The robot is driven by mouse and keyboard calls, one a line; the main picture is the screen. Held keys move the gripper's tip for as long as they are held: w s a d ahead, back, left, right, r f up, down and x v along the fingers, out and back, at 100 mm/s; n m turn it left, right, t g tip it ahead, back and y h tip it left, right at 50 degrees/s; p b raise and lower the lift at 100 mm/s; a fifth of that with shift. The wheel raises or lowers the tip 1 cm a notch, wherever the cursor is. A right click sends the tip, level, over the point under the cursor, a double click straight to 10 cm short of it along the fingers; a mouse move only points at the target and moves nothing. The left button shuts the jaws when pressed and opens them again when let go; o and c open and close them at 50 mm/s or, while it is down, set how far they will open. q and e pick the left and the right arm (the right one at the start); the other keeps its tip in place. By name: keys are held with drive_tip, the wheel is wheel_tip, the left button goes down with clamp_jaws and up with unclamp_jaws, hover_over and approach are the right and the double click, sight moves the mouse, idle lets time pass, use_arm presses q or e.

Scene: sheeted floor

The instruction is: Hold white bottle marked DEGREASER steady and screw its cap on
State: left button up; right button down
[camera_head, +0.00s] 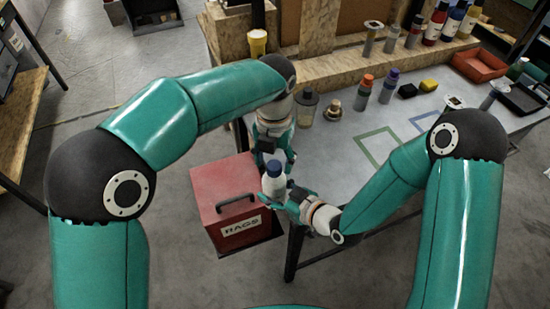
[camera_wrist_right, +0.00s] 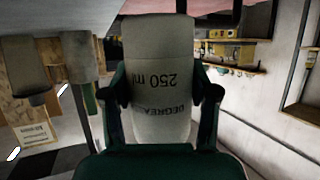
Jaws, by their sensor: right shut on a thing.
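The white bottle (camera_head: 274,187) stands roughly upright over the red box, with a dark blue cap (camera_head: 273,167) at its top. My right gripper (camera_head: 287,196) is shut on the bottle's body. In the right wrist view the bottle (camera_wrist_right: 160,95) sits between the fingers, its "250 ml" and DEGREASER print upside down; the cap is out of sight there. My left gripper (camera_head: 275,157) is just behind the cap in the head view, its fingers spread apart. Whether it touches the cap, and how the cap sits on the neck, I cannot tell.
A red RAGS box (camera_head: 218,190) stands on the floor below. A red tray (camera_head: 478,67) lies farther right.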

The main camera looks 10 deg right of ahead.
use_arm(q)
drive_tip(key=shift+r, duration=2.3)
